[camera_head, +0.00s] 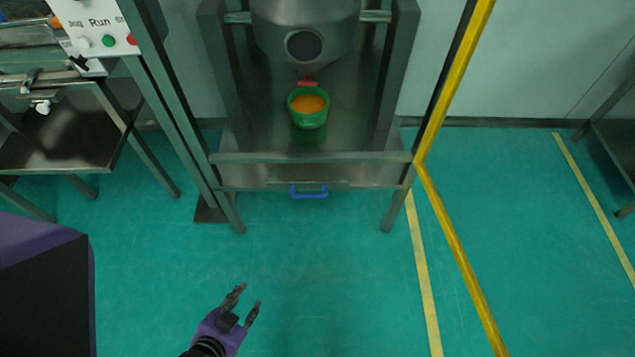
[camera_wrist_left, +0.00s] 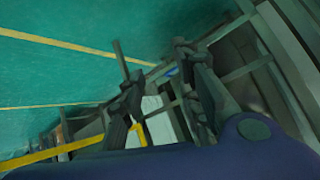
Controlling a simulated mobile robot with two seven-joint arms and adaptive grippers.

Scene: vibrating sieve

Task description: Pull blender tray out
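The blender tray (camera_head: 262,174) is a grey metal tray in the steel frame under the blender, with a blue handle (camera_head: 309,194) on its front. The handle also shows as a small blue patch in the left wrist view (camera_wrist_left: 172,71). The grey blender vessel (camera_head: 305,22) hangs above, at the top of the head view. My left gripper (camera_head: 246,297) is open and empty, with its fingers apart. It is in front of the frame, below and left of the handle in the picture, and touches nothing. My right gripper is not in view.
A green bucket (camera_head: 309,118) with orange contents stands on the metal surface under the vessel. A yellow post (camera_head: 455,75) rises right of the frame. A control panel (camera_head: 97,30) and a steel table (camera_head: 60,140) are at left. The green floor in front is clear.

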